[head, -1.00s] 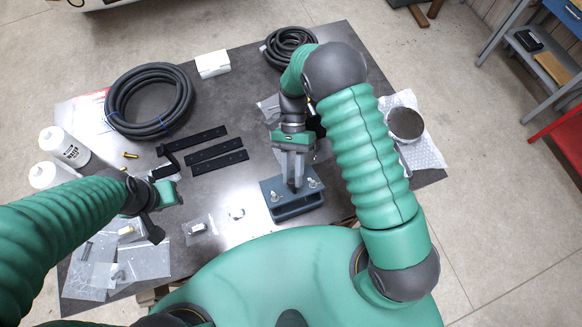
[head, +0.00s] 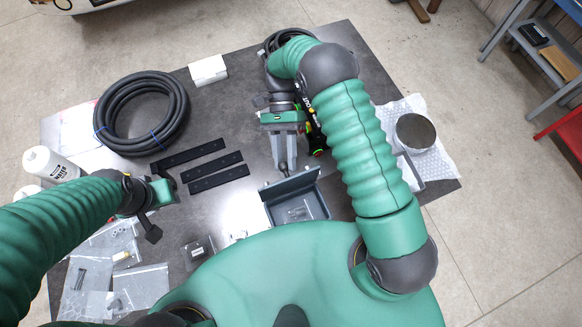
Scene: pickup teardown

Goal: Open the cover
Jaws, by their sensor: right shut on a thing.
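The grey-blue box (head: 298,212) sits near the table's front edge, close to my body. Its cover (head: 292,184) is tilted up at the far side, so the box stands open and small light pieces show inside. My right gripper (head: 284,168) is at the far side of the raised cover, fingers pointing down, shut on the cover's upper part. The exact grip point is partly hidden behind the cover. My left gripper (head: 160,194) is over the left part of the table, away from the box; its fingers are not clear.
Three black strips (head: 202,164) lie left of the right gripper. A coiled black hose (head: 142,112), a white block (head: 208,70), a white bottle (head: 50,163) and plastic bags (head: 140,287) surround them. A round metal can (head: 415,132) sits on bubble wrap at right.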

